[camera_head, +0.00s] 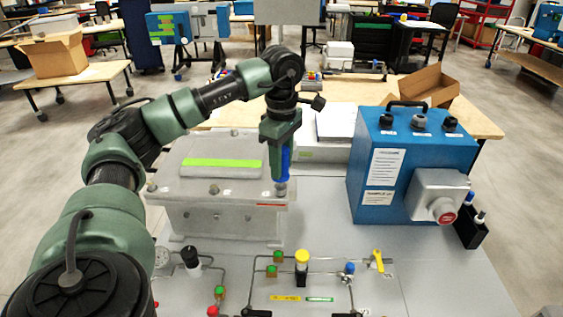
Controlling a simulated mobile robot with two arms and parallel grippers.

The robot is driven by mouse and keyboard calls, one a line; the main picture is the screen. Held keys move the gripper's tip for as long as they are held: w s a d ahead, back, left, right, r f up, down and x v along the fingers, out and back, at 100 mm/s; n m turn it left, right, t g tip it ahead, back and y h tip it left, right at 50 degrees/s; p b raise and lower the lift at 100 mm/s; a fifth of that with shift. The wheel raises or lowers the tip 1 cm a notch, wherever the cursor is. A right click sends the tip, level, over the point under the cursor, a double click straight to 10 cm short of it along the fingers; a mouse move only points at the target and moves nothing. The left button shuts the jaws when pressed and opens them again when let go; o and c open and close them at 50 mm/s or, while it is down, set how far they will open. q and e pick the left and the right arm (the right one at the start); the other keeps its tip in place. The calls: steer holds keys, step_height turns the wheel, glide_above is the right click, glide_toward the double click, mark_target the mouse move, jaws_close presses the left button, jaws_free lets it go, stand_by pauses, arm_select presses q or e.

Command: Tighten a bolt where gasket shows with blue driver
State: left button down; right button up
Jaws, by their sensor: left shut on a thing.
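A grey box with a bolted lid (215,172) stands left of centre, with a green strip on top. Bolt heads show along its lid edge, one at the front left corner (152,187) and one at the front middle (214,189). A short red line, likely the gasket (270,204), shows under the lid at the front right corner. My left gripper (279,148) is shut on the blue driver (286,166), which points down, upright, over that corner. Its lower end is at the bolt (281,189) there; I cannot tell whether they touch. My right gripper is out of view.
A blue analyser box (408,160) stands to the right, with a black holder (470,232) of tools beside it. Tubing with valves, including a yellow-capped one (302,258), lies in front. An open cardboard box (428,88) is behind. Grey table surface between is clear.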

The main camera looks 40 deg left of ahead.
arm_select(q)
steer(key=m, duration=0.3)
steer(key=m+p, duration=0.1)
steer(key=m, duration=0.3)
steer(key=shift+s+m, duration=0.1)
steer(key=shift+m, duration=0.2)
steer(key=m, duration=0.4)
steer(key=shift+a+m, duration=0.1)
steer(key=shift+m, duration=0.3)
steer(key=m, duration=0.4)
steer(key=shift+m+p, duration=0.3)
steer(key=shift+m, duration=0.1)
steer(key=c, duration=1.3)
jaws_free()
steer(key=shift+m, duration=0.5)
steer(key=shift+o, duration=1.2)
